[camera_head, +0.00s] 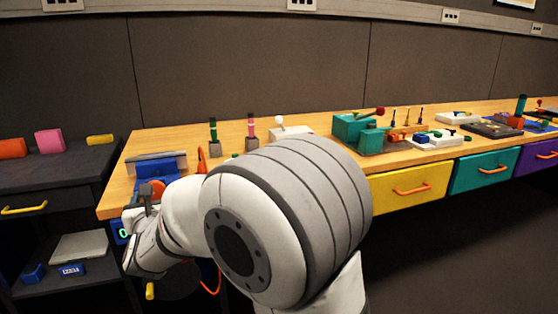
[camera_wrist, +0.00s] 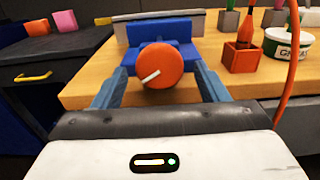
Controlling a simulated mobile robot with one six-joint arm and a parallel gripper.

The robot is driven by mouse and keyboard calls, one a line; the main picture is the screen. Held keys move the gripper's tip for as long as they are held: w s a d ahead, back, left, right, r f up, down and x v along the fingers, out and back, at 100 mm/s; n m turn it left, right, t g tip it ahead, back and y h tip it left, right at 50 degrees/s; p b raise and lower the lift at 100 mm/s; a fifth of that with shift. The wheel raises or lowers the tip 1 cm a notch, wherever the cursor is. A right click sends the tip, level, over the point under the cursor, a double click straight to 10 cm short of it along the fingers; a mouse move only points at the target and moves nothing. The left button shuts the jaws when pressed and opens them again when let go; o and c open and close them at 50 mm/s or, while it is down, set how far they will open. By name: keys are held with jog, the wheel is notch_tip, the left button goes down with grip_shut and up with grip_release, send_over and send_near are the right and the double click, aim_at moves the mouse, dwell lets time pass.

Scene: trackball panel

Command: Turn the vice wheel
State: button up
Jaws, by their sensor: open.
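The blue vice (camera_wrist: 178,28) sits at the left end of the wooden bench, with a pale grey strip behind it. Its round orange wheel (camera_wrist: 160,66) faces my wrist camera and has a white mark slanting across its face. The vice (camera_head: 158,166) also shows in the head view, where the wheel (camera_head: 158,188) is mostly hidden by my arm. My gripper (camera_wrist: 157,74) is open, with one blue-grey finger on each side of the wheel. I cannot tell whether the fingers touch it.
An orange bottle in an orange holder (camera_wrist: 241,58) and a grease tin (camera_wrist: 287,43) stand right of the vice. An orange cable (camera_wrist: 289,75) hangs at the right. A dark side cabinet (camera_head: 60,165) stands left of the bench. A teal device (camera_head: 352,128) is farther right.

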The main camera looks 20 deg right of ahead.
jog(key=s+p, duration=0.1)
jog(key=s, duration=0.6)
jog(key=s+d+r+m+g+h+p, duration=0.25)
jog(key=d+m+p, duration=0.2)
jog(key=d, duration=0.25)
jog(key=s+d+r+m+g+h+p, duration=0.1)
jog(key=d+r+m+g+h+p, duration=0.2)
jog(key=d+m, duration=0.35)
jog(key=s+d+r+m+g+h+p, duration=0.2)
jog(key=s+d+r+m+g+p, duration=0.2)
jog(key=s+d+m+g+p, duration=0.2)
jog(key=s+d+m+p, duration=0.2)
jog(key=s+d+m, duration=0.1)
jog(key=d, duration=0.1)
jog(key=shift+s+d+r+m+p, duration=0.2)
jog(key=shift+r+m+p, duration=0.1)
jog(key=shift+m, duration=0.1)
